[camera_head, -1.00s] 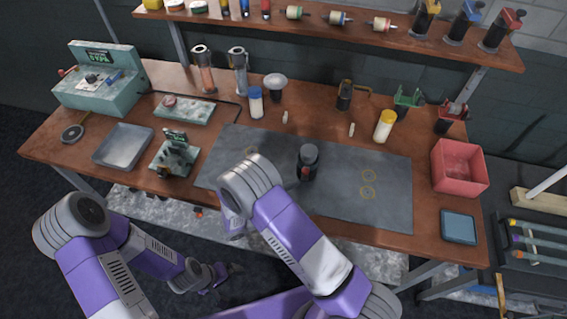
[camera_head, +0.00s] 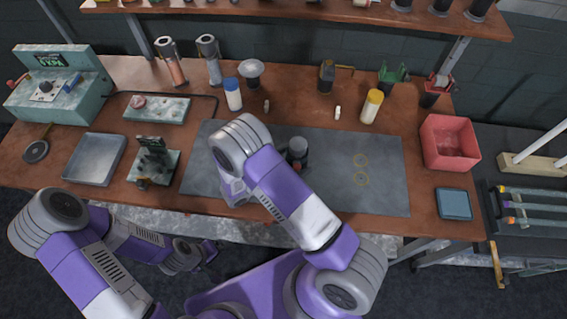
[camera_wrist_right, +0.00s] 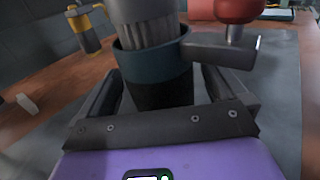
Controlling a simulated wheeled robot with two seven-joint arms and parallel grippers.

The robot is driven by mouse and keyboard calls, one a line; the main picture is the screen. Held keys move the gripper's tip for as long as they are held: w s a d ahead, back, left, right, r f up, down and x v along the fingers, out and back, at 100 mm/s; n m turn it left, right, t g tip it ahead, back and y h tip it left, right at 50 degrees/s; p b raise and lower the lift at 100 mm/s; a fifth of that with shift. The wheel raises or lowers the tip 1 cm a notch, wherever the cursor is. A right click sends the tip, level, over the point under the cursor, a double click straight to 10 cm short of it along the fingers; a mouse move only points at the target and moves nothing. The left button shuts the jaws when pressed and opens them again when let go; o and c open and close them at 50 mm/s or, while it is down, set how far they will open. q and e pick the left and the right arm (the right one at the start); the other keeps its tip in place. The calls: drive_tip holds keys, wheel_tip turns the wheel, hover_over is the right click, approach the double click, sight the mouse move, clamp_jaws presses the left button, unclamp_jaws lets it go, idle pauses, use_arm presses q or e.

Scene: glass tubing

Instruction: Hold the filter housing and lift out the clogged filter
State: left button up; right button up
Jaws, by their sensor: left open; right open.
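The filter housing (camera_head: 297,150) is a dark upright cylinder on the grey mat. In the right wrist view it is a dark blue-black cup (camera_wrist_right: 155,75) with a grey ribbed cylinder, seemingly the filter (camera_wrist_right: 148,28), standing in its top. A side arm with a red knob (camera_wrist_right: 237,10) sticks out to the right. My right gripper (camera_wrist_right: 160,82) is open, with one finger on each side of the cup; I cannot tell whether they touch it. My right forearm hides this gripper in the head view. My left gripper (camera_head: 207,250) is low, in front of the table edge, away from the housing.
The mat (camera_head: 390,190) is clear right of the housing, with two yellow rings. A red bin (camera_head: 450,145) and blue pad (camera_head: 454,204) are at the right. A metal tray (camera_head: 94,160) and a small fixture (camera_head: 152,162) are at the left. Bottles and tubes line the back.

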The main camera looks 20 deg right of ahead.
drive_tip(key=shift+w+d, duration=0.1)
drive_tip(key=shift+d, duration=0.7)
drive_tip(key=c, duration=1.1)
